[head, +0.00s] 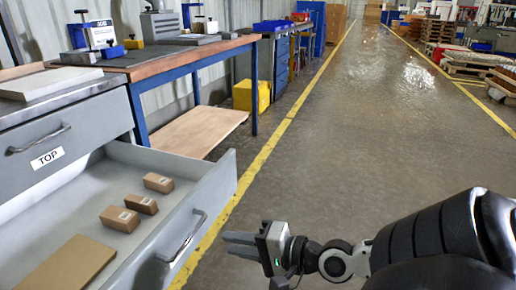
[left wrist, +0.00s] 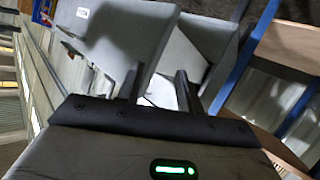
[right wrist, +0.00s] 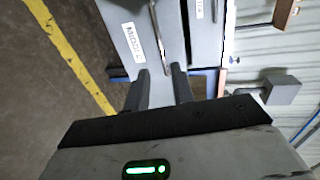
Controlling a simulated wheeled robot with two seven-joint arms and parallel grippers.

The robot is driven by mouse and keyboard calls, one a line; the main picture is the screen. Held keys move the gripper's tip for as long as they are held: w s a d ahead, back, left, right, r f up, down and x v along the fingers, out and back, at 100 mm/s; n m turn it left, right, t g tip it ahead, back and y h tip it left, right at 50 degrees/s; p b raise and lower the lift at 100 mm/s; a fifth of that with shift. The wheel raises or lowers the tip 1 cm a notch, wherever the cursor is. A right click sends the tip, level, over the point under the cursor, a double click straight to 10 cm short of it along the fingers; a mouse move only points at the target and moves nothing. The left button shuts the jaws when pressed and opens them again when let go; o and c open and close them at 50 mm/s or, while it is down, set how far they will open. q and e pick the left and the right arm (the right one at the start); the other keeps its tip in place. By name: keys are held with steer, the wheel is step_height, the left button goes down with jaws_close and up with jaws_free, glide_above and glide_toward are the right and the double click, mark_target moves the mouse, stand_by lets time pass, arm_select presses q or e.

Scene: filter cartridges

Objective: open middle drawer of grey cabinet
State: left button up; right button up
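The grey cabinet stands at the left of the head view. Its top drawer (head: 62,150), labelled TOP, is shut. The drawer below (head: 215,188) is pulled well out, with small brown boxes (head: 141,204) inside and a bar handle (head: 183,238) on its front. The right wrist view shows a MIDDLE label (right wrist: 133,44) on a grey front. My right gripper (head: 228,241) is just right of that handle, apart from it in the head view; its fingers (right wrist: 160,86) are spread and empty. My left gripper (left wrist: 158,86) is open near grey drawer surfaces, outside the head view.
A workbench (head: 160,60) with blue legs stands behind the cabinet, with a wooden lower shelf (head: 195,130). A yellow box (head: 250,95) is farther back. The floor (head: 340,130) to the right is clear. Pallets (head: 465,65) lie far right.

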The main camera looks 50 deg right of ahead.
arm_select(q)
steer(key=shift+s+a+f+g+y+p, duration=0.1)
steer(key=shift+a+f+g+y+p, duration=0.2)
steer(key=shift+f+g+p, duration=0.5)
steer(key=shift+s+a+f+g+y+p, duration=0.1)
steer(key=shift+a+f+g+y+p, duration=0.3)
steer(key=shift+p, duration=0.65)
arm_select(e)
steer(key=shift+v, duration=2.2)
arm_select(q)
steer(key=shift+d+f, duration=0.1)
